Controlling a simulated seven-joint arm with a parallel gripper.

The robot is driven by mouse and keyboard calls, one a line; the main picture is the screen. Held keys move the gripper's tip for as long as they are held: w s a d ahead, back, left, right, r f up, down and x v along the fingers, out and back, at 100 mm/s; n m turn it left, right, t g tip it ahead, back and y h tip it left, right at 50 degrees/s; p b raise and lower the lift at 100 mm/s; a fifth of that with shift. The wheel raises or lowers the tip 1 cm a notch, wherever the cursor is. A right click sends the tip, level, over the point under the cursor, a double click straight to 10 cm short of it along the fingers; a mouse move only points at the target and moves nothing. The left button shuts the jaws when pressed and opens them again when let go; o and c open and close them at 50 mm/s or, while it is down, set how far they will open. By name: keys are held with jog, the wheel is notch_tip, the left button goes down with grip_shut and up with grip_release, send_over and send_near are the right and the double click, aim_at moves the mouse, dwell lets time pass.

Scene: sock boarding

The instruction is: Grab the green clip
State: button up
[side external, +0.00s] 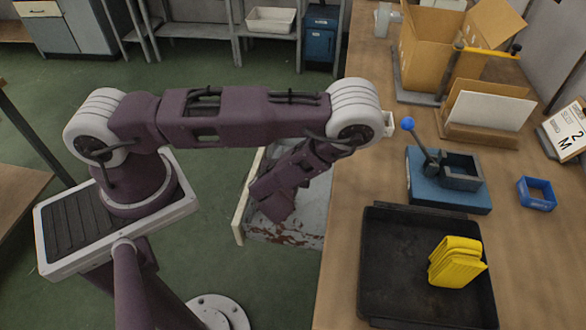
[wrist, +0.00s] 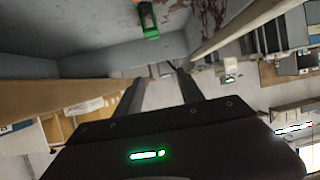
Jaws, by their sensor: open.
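The green clip (wrist: 148,20) shows at the top of the wrist view, against the grey inner surface of a worn bin. It is cut off by the top edge of the picture. My gripper (wrist: 158,72) is open and empty, its two dark fingers spread apart below the clip in the wrist view. It is apart from the clip. In the side external view my forearm reaches down over the bin (side external: 292,233), and I cannot make out the fingers or the clip there.
The bin has raised walls and rust patches, beside the wooden table (side external: 345,215). On the table are a black tray (side external: 385,270) holding a yellow folded item (side external: 456,262), a blue press (side external: 448,195) with a ball-topped lever, a small blue box (side external: 537,194) and cardboard boxes (side external: 450,45).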

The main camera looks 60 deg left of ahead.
notch_tip(320, 180, down, 6)
jog(key=shift+w+a+f, duration=0.7)
jog(key=shift+a+f, duration=0.15)
jog(key=shift+w+a+f, duration=0.1)
jog(key=shift+w+a, duration=0.15)
grip_shut()
